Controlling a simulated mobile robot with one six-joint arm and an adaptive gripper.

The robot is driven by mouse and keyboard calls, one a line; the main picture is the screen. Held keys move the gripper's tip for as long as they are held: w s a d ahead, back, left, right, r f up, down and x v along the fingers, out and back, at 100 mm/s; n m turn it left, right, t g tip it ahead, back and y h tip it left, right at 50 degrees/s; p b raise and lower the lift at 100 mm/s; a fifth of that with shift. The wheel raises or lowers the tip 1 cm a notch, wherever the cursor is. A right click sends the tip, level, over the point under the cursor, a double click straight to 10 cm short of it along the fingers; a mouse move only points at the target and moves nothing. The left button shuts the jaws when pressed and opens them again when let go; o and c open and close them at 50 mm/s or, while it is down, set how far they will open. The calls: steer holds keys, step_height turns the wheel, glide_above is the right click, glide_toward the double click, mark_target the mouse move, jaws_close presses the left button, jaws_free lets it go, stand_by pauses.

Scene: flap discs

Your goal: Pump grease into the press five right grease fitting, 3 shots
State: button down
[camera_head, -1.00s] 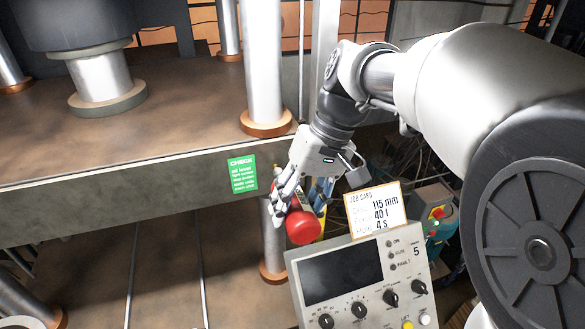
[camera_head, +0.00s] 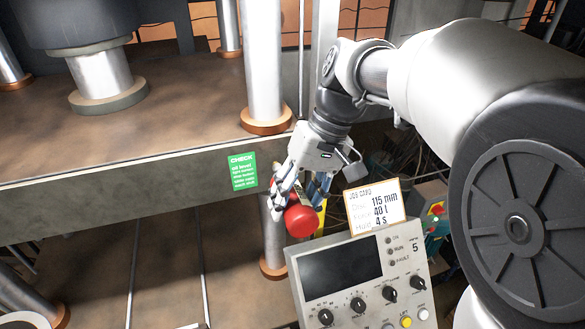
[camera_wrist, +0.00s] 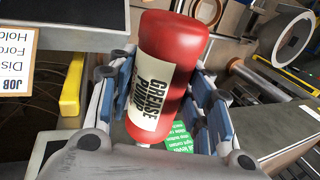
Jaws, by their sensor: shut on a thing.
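A red grease pump (camera_wrist: 173,50) with a cream label reading "GREASE PUMP" is between the blue-padded fingers of my gripper (camera_wrist: 165,100) in the wrist view. In the head view the red end of the pump (camera_head: 301,220) shows below my gripper (camera_head: 302,190), which is shut on it. The gripper is in front of the press's right side, near the lower column and beside the control panel. The press (camera_head: 130,165) fills the left of the head view. The grease fitting cannot be made out; the pump's far end is hidden by the gripper.
The press control panel (camera_head: 408,264), marked 5, stands right of the pump with a job card (camera_head: 375,207) on its top. A green check label (camera_head: 242,171) is on the press edge. A yellow bar (camera_wrist: 72,84) lies left of the gripper. Cables and clutter are behind.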

steer(key=shift+w+a+r+p, duration=0.15)
steer(key=shift+w+p, duration=0.15)
steer(key=shift+w, duration=0.15)
steer(key=shift+w+a+p, duration=0.1)
steer(key=shift+w+p, duration=0.15)
steer(key=shift+w, duration=0.2)
steer(key=shift+s+d, duration=0.15)
steer(key=shift+s, duration=0.45)
stand_by(1.9)
steer(key=shift+s+d, duration=0.1)
steer(key=shift+s, duration=0.1)
steer(key=shift+w, duration=0.35)
stand_by(1.2)
steer(key=shift+s, duration=0.45)
steer(key=shift+s+d+b, duration=0.2)
steer(key=shift+s+b, duration=0.25)
steer(key=shift+s, duration=0.1)
steer(key=s+d+b, duration=0.2)
steer(key=s, duration=0.5)
steer(key=shift+s, duration=0.25)
